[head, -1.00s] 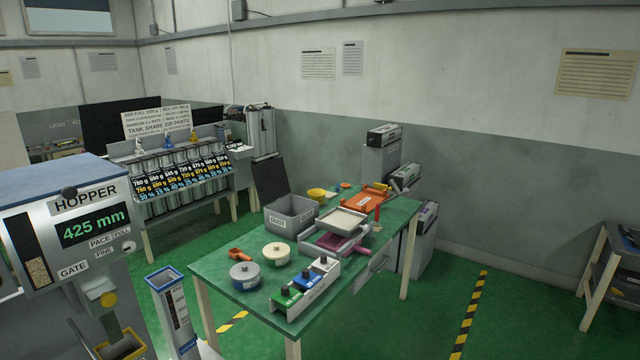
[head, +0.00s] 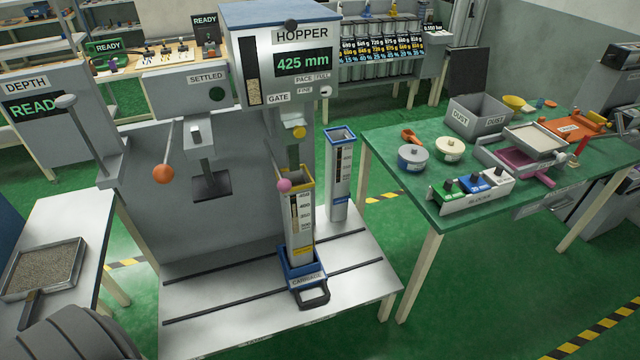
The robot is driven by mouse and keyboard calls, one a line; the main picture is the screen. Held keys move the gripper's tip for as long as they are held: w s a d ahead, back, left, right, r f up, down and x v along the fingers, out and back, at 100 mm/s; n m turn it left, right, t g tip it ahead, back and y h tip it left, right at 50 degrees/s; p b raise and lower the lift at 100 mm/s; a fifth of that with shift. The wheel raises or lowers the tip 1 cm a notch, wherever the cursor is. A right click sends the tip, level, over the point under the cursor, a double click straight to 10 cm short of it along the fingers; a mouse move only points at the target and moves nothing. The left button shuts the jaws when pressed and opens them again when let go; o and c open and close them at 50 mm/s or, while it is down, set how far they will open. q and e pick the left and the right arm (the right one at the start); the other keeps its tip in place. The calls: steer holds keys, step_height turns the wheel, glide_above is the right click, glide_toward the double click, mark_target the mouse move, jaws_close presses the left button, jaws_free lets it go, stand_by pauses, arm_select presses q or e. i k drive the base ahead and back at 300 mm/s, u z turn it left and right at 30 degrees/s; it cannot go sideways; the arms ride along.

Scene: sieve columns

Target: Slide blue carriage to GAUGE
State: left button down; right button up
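The blue carriage (head: 302,263), labelled CARRIAGE, stands on the pale bench with two dark rails (head: 230,303), toward the right part of the rails. Its dark loop handle (head: 315,298) faces the front. A tall column with a yellow rim (head: 300,215) stands upright in the carriage, below the hopper (head: 290,62), which reads 425 mm. No GAUGE label can be read; a station marked DEPTH (head: 35,105) with a partly hidden display is at the left. Neither of my grippers is in view.
A blue-rimmed column (head: 339,175) stands behind the carriage, to its right. An orange-knobbed lever (head: 163,173) and a pink knob (head: 284,185) stick out in front of the grey back panel. The rails left of the carriage look clear. A green table (head: 420,195) is at right.

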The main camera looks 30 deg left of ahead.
mark_target(309, 275)
steer(key=u, duration=0.95)
steer(key=i, duration=0.9)
steer(key=u, duration=0.55)
